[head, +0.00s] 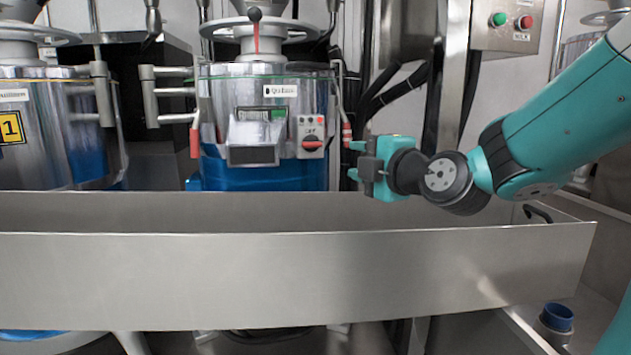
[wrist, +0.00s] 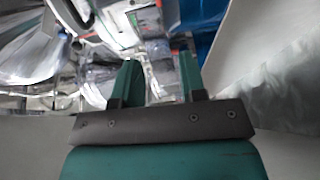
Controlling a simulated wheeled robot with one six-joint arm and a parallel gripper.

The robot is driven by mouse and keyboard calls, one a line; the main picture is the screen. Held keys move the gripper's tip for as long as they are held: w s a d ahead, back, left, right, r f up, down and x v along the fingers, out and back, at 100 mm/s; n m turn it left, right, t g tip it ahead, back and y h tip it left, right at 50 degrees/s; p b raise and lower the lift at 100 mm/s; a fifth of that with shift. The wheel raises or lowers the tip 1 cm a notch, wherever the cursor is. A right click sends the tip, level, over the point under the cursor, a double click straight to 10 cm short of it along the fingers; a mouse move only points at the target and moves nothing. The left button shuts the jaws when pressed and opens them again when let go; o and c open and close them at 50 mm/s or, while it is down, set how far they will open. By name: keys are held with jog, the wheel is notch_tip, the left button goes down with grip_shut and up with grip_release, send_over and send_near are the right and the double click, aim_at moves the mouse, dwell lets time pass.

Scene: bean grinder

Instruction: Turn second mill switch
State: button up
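The mill (head: 265,115) with a shiny steel drum and blue base stands at the centre of the head view. The switch cannot be made out clearly in the wrist view.
A long steel trough (head: 290,275) runs across the front, below my gripper. Another mill (head: 45,125) with a yellow label stands at the left. Red-tipped handles (head: 347,137) and dark cables are beside the central mill. A button box (head: 510,22) is at the upper right.

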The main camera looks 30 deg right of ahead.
jog(key=p, duration=0.8)
send_near(314, 145)
jog(key=w+p, duration=0.8)
jog(key=shift+w+a, duration=0.15)
jog(key=shift+w+f+p, duration=0.2)
jog(key=shift+w+p, duration=0.1)
jog(key=shift+w, duration=0.2)
grip_shut()
